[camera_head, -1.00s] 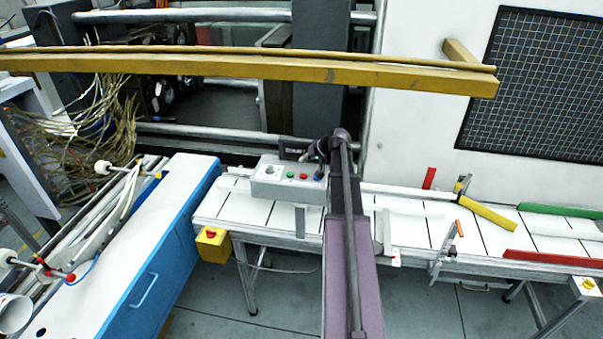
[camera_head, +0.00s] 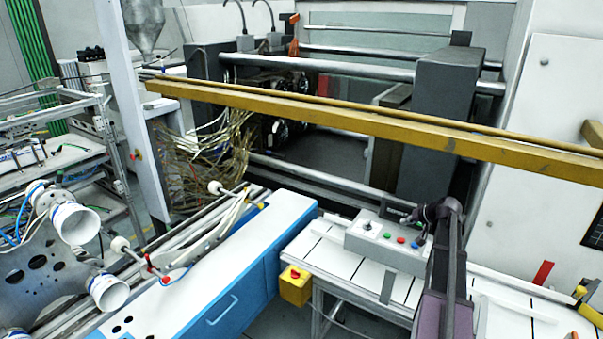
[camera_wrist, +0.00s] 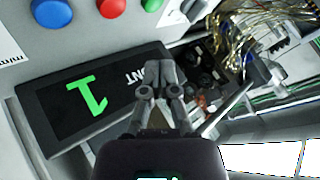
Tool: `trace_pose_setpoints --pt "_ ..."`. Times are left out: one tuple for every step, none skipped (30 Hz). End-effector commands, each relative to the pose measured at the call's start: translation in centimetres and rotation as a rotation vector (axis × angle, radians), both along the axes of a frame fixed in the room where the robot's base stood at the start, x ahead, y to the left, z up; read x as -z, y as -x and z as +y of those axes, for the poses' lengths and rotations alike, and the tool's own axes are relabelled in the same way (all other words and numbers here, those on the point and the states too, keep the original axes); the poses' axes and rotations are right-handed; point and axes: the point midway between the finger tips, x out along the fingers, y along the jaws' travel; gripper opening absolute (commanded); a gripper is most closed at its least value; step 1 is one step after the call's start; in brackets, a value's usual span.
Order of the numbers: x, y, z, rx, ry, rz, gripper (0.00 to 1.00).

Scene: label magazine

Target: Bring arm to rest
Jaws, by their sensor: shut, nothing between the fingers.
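My gripper (camera_wrist: 160,78) is shut and empty in the wrist view, its fingers together in front of a black display (camera_wrist: 95,100) with a green digit 1. I cannot tell whether the fingertips touch it. In the head view, my purple and dark arm reaches up from the bottom right. My gripper (camera_head: 418,213) is small and dark there, beside the grey control box (camera_head: 388,240). The box carries green and red buttons, and the wrist view shows a blue button (camera_wrist: 52,12), a red button (camera_wrist: 111,7) and a green button (camera_wrist: 152,4).
A white conveyor (camera_head: 325,262) runs under the box. A long yellow beam (camera_head: 350,125) crosses above and behind it. A blue and white cabinet (camera_head: 225,290) stands left, with a yellow switch box (camera_head: 295,284) by its right side. Tangled cables (camera_head: 215,160) hang behind.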

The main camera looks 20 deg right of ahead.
Motion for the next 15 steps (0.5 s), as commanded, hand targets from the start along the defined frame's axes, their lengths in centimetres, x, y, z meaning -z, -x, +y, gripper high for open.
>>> trace_pose_setpoints --pt "0.0 0.0 0.0 0.0 0.0 0.0 0.0" --pt "0.0 0.0 0.0 0.0 0.0 0.0 0.0" --pt "0.0 0.0 0.1 -0.002 0.0 0.001 0.0" --pt "0.1 0.0 0.3 -0.003 0.0 0.003 0.0" --pt "0.2 0.0 0.5 -0.006 0.0 0.005 0.0" --pt "0.3 0.0 1.0 -0.011 0.0 0.01 0.0" --pt "0.5 -0.1 1.4 -0.015 0.001 0.015 0.0" --pt "0.6 -0.1 1.9 -0.021 0.001 0.02 0.0" --pt "0.9 -0.1 2.7 -0.03 0.003 0.03 0.0" --pt "1.1 -0.2 3.4 -0.039 0.004 0.039 0.0" --pt "1.3 -0.2 4.2 -0.047 0.006 0.048 0.0" --pt "1.7 -0.2 5.3 -0.06 0.008 0.061 0.0" --pt "2.0 -0.2 6.3 -0.072 0.011 0.074 0.0" --pt "2.3 -0.2 7.3 -0.083 0.012 0.087 0.0" --pt "2.8 -0.1 8.8 -0.099 0.016 0.105 0.0"
